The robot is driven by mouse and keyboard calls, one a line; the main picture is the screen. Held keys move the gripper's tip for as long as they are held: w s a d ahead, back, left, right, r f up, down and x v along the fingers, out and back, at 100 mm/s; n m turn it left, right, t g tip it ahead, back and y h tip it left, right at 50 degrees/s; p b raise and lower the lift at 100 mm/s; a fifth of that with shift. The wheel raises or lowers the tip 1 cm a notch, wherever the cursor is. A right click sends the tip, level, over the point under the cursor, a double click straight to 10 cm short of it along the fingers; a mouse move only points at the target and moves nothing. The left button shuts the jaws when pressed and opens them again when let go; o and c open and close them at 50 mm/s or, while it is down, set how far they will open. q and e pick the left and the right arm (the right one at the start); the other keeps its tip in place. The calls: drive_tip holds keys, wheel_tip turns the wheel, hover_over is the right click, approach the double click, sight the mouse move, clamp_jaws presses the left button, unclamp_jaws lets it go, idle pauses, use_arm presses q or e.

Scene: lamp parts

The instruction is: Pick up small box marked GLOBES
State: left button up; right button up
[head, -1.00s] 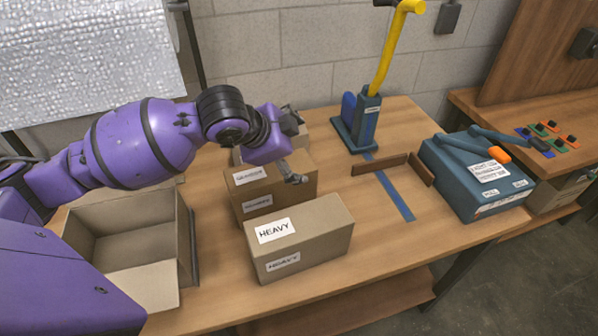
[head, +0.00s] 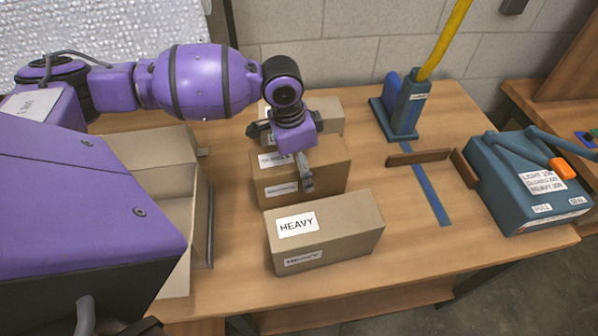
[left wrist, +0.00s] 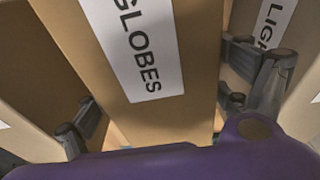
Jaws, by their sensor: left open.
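The GLOBES box (left wrist: 150,60) is brown cardboard with a white label. In the left wrist view it stands between the two fingers of my left gripper (left wrist: 170,115), which is open, one finger on either side. Whether the fingers touch it is unclear. In the head view my left gripper (head: 282,155) points down over the middle box (head: 325,180), which appears to be the same one; its label is too small to read there. My arm hides part of its top. My right gripper is out of view.
A box marked HEAVY (head: 345,228) stands in front. A box marked LIGHT (left wrist: 265,35) is close beside. An open carton (head: 200,215) is left. A blue press (head: 405,105) and a blue sealing machine (head: 525,180) stand right.

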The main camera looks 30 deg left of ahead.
use_arm(q)
drive_tip(key=shift+w+d+f, duration=0.1)
drive_tip(key=shift+f, duration=0.55)
drive_tip(key=shift+c, duration=0.5)
drive_tip(key=shift+r, duration=0.15)
drive_tip(key=c, duration=2)
